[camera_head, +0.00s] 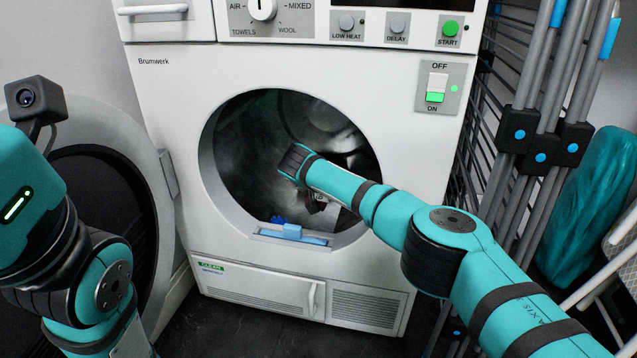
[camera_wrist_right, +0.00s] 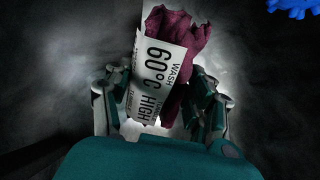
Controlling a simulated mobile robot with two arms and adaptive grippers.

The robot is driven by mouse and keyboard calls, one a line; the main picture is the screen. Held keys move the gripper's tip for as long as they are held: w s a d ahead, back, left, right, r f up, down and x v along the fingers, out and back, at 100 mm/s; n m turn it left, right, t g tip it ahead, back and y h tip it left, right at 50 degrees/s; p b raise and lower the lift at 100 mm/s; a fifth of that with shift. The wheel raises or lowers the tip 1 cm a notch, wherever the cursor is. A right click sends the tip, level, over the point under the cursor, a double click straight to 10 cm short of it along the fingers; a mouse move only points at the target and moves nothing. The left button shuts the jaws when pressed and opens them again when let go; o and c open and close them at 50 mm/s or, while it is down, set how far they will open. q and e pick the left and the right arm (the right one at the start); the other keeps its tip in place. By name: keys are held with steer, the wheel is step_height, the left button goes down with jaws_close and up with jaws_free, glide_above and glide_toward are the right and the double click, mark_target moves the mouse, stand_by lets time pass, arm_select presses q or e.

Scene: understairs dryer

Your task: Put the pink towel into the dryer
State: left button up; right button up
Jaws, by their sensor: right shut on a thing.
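The white dryer (camera_head: 165,95) stands ahead with its round drum opening (camera_head: 212,165) uncovered. Its round door (camera_head: 135,128) is swung open to the left. My right arm reaches through the opening, and my right gripper (camera_head: 316,202) is inside the drum, mostly hidden by my wrist. In the right wrist view my right gripper (camera_wrist_right: 165,112) is shut on the towel (camera_wrist_right: 186,38), a dark pink crumpled cloth. A white wash label (camera_wrist_right: 162,68) reading 60°C HIGH hangs over the cloth. My left arm is folded at the left; its fingers are out of view.
A blue piece (camera_head: 290,232) sits at the opening's lower lip. A blue spiky thing (camera_wrist_right: 292,7) shows in the wrist view's top corner. The control panel (camera_head: 436,88) is at the upper right. Grey poles (camera_head: 560,90) and a teal bundle (camera_head: 590,200) crowd the right side.

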steer(key=shift+f+b, duration=0.3)
steer(key=shift+f, duration=0.4)
steer(key=o, duration=1.3)
steer(key=shift+c, duration=0.2)
steer(key=shift+r, duration=0.1)
steer(key=v, duration=1.1)
steer(key=shift+s+r, duration=0.3)
